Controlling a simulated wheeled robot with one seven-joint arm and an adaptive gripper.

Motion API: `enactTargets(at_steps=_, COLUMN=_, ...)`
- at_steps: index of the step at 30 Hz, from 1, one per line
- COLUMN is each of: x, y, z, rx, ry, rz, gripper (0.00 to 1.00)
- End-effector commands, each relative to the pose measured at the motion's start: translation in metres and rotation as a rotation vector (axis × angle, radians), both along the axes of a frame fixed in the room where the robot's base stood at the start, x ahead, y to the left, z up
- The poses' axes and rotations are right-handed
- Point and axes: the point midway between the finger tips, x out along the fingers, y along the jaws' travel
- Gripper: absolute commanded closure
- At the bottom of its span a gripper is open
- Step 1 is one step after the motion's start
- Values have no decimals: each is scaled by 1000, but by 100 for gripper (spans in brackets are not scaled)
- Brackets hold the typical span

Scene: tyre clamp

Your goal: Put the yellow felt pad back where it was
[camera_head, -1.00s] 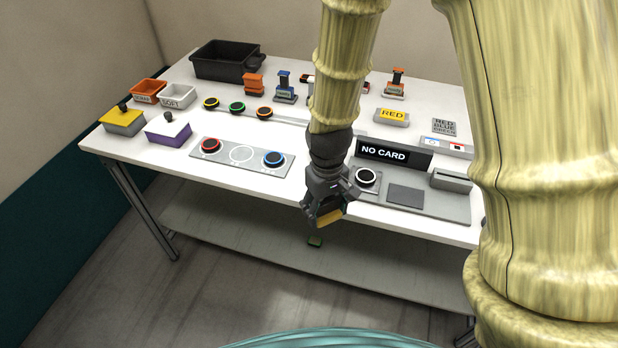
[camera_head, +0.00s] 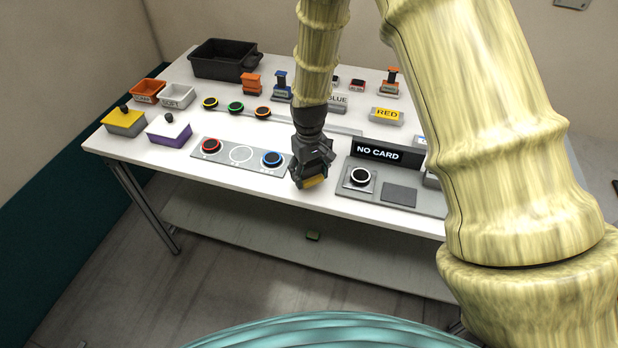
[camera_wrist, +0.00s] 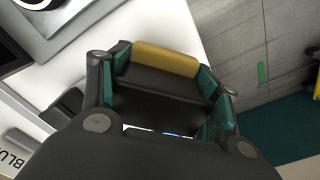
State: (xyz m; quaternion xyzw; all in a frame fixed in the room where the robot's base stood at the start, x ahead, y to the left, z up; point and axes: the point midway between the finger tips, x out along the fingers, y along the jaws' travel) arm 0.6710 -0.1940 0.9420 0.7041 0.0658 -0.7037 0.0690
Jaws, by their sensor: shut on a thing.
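My gripper (camera_head: 312,182) is shut on the yellow felt pad (camera_head: 316,182), at the table's front edge between the button panel and the card panel. In the wrist view the pad (camera_wrist: 165,59) shows as a yellow strip along a dark block between the teal-lined fingers of my gripper (camera_wrist: 165,85). The fingers hide the pad's ends. I cannot tell how far it is above the table.
The white table (camera_head: 240,185) holds a grey panel (camera_head: 240,168) with red and blue ringed discs, and a NO CARD display (camera_head: 380,154). A yellow-topped box (camera_head: 125,120) and purple box (camera_head: 168,131) stand left.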

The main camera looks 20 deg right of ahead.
Motion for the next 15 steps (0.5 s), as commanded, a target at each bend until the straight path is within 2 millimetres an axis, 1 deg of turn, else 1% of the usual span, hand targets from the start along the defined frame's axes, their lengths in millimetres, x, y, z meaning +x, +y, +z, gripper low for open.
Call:
enactTargets(at_steps=9, x=-1, y=0, z=-26, rx=0, ry=1, rz=0, gripper=57)
enactTargets(at_steps=15, x=-1, y=0, z=-30, rx=0, ry=0, rz=0, gripper=57)
